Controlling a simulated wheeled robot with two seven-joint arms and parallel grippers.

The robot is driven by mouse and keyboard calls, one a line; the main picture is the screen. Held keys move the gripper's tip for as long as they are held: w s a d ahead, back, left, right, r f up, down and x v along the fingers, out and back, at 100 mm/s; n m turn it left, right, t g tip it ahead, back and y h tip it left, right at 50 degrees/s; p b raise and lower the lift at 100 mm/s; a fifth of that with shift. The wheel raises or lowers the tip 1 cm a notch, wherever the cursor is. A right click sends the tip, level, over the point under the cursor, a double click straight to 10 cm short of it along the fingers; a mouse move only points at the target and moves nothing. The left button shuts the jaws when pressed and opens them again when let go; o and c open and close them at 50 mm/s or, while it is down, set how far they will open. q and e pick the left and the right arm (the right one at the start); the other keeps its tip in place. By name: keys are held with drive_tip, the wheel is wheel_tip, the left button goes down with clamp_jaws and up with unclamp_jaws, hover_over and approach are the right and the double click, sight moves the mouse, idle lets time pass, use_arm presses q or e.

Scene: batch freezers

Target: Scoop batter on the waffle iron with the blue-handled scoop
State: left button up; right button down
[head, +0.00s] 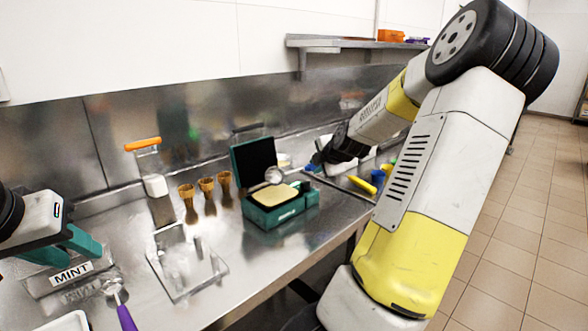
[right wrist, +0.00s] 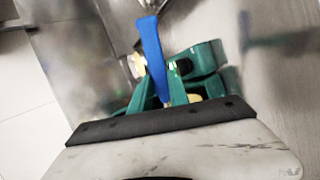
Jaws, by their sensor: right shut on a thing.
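The green waffle iron (head: 272,216) stands open on the steel counter, its dark-lined lid (head: 254,163) raised at the back. A pale yellow layer (head: 277,208) covers its lower plate. My right gripper (head: 318,164) is shut on the blue-handled scoop, whose metal bowl (head: 274,175) is over the waffle iron. Whether the bowl holds batter is unclear. In the right wrist view, the blue handle (right wrist: 152,52) rises between my green fingers, with green parts of the iron (right wrist: 200,60) behind. My left gripper (head: 65,249), its teal fingers apart, is at the far left by the MINT label.
Several brown cones (head: 207,187) stand left of the iron. A clear tray (head: 188,264), a purple-handled scoop (head: 126,318) and an orange-handled tool (head: 143,145) are further left. A yellow-handled item (head: 362,185) lies right of the iron. A wall shelf (head: 355,43) hangs behind.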

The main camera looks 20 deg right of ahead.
drive_tip(key=g, duration=0.1)
drive_tip(key=w+r+g, duration=0.1)
drive_tip(key=g, duration=0.2)
drive_tip(key=shift+w+a+r+g, duration=0.1)
drive_tip(key=shift+w+r+g, duration=0.25)
drive_tip(key=shift+w+g, duration=0.05)
drive_tip(key=shift+w+r+n+g, duration=0.1)
drive_tip(key=shift+w+r+g, duration=0.35)
drive_tip(key=shift+g, duration=0.5)
drive_tip(key=shift+w+r+n+g, duration=0.1)
drive_tip(key=shift+w+r+g, duration=0.1)
drive_tip(key=shift+r+g, duration=0.6)
drive_tip(key=shift+w+r+n+g, duration=0.1)
drive_tip(key=shift+w+r+g, duration=0.2)
drive_tip(key=shift+g, duration=0.85)
drive_tip(key=shift+f, duration=0.1)
